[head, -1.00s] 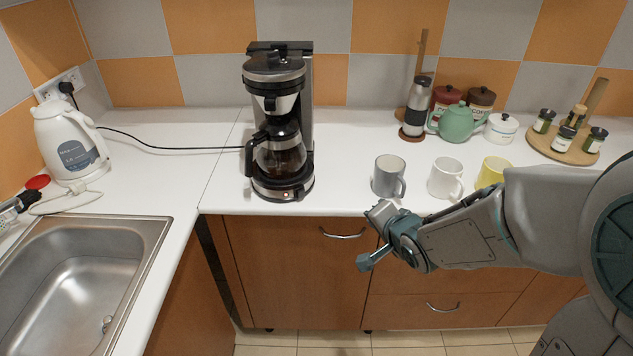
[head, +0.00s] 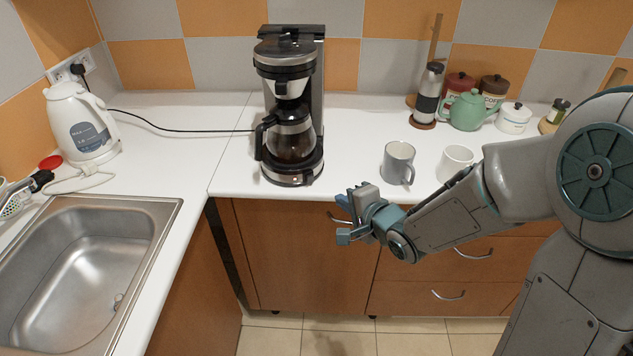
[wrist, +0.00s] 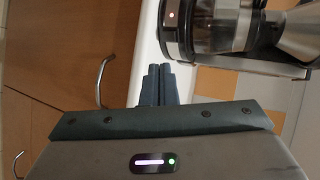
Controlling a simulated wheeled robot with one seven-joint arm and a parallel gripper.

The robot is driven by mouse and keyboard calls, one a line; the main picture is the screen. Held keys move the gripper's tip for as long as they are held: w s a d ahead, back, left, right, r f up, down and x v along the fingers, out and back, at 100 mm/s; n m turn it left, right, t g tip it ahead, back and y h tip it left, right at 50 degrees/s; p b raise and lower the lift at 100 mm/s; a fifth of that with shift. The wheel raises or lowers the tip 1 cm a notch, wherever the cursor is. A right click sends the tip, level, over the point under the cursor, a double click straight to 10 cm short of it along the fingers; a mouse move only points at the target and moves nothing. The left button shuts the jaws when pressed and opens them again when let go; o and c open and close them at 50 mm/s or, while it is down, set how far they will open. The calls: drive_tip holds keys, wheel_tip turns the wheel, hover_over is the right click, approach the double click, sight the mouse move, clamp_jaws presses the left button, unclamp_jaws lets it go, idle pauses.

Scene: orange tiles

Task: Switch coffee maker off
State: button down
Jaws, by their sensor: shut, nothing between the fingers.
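The black and silver coffee maker (head: 311,85) stands upright on the white counter, left of the mugs, with its glass carafe (head: 291,140) in place. In the wrist view the coffee maker (wrist: 178,32) lies sideways at the top right, with a small bright spot on its base that may be a light or switch. My gripper (head: 345,219) is in front of the counter edge, below and right of the coffee maker's base, apart from it. In the wrist view its fingers (wrist: 158,72) are together and empty, pointing toward the counter edge.
A grey mug (head: 397,163) and a white mug (head: 455,161) stand right of the coffee maker. A kettle (head: 80,125) and a sink (head: 85,255) are at left. Drawers with handles (head: 474,254) lie below the counter. The counter directly left of the coffee maker is mostly clear.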

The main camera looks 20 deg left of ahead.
approach(310, 178)
drive_tip(key=f, duration=0.1)
drive_tip(key=a+f, duration=0.1)
drive_tip(key=w+f, duration=0.1)
drive_tip(key=shift+w+a+f, duration=0.1)
drive_tip(key=shift+a+f, duration=0.25)
drive_tip(key=shift+a, duration=0.05)
drive_tip(key=shift+w+a+r, duration=0.4)
drive_tip(key=shift+w+a, duration=0.85)
drive_tip(key=shift+a, duration=0.05)
drive_tip(key=shift+p, duration=0.3)
